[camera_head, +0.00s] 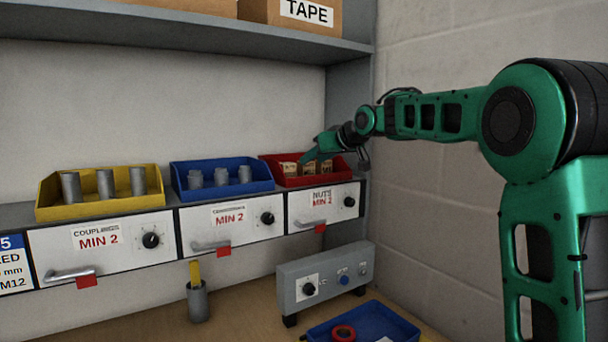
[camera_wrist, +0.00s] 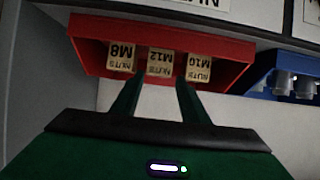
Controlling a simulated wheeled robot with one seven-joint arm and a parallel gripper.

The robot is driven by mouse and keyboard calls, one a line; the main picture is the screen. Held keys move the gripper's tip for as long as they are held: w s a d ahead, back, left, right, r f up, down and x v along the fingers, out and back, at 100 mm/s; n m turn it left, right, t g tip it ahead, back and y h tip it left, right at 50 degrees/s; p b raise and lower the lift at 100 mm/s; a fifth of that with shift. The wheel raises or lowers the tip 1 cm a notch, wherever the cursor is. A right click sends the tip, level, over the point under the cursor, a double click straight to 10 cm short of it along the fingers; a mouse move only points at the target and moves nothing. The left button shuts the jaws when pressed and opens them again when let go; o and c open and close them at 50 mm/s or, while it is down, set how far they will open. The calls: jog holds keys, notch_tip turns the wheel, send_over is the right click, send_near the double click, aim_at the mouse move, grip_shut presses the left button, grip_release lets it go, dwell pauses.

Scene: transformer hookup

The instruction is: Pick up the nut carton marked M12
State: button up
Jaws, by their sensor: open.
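The M12 nut carton (camera_wrist: 160,62) is a small tan box, the middle one of three in the red bin (camera_wrist: 88,30). Its label appears upside down in the wrist view. The M8 carton (camera_wrist: 121,56) is to its left and the M10 carton (camera_wrist: 199,68) to its right. My gripper (camera_wrist: 160,82) is open, with one finger on each side of the M12 carton in the picture. I cannot tell whether the fingers touch it. In the head view, my gripper (camera_head: 314,155) reaches down at the red bin (camera_head: 348,176) and partly covers the cartons.
A blue bin (camera_head: 222,184) and a yellow bin (camera_head: 100,206) with grey cylinders stand left on the same shelf. The upper shelf (camera_head: 190,38) hangs above. A grey control box (camera_head: 325,282) and a blue tray (camera_head: 385,322) sit on the bench below. A wall is right.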

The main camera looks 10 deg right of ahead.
aim_at(306, 169)
jog(key=shift+x, duration=3.3)
jog(key=shift+w+d+r, duration=0.1)
jog(key=shift+d+r, duration=0.05)
jog(key=shift+c, duration=0.3)
jog(key=c, duration=0.8)
